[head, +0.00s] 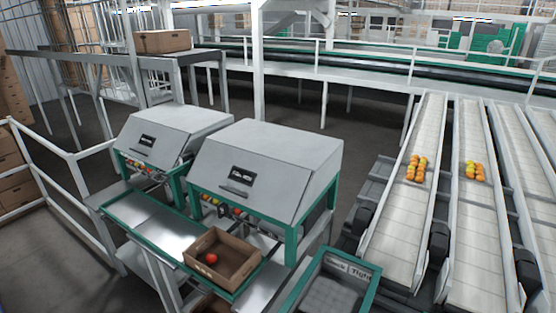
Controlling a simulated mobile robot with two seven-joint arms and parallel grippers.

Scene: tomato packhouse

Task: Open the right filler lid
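Two grey filler machines with green frames stand side by side in the head view. The right filler (290,228) is the larger and nearer one. Its grey lid (285,165) has a sloped front with a black label (242,175) and a dark bar handle (235,191) below the label. The lid looks shut, with its lower edge resting along the front of the frame. The left filler's lid (165,140) also looks shut. Neither of my grippers is in view.
A cardboard box (240,274) holding a red tomato sits on the metal shelf before the right filler. A green-rimmed bin (368,283) stands at front right. Sloping conveyors (405,210) with orange and yellow tomatoes run along the right. A white railing (72,170) borders the left.

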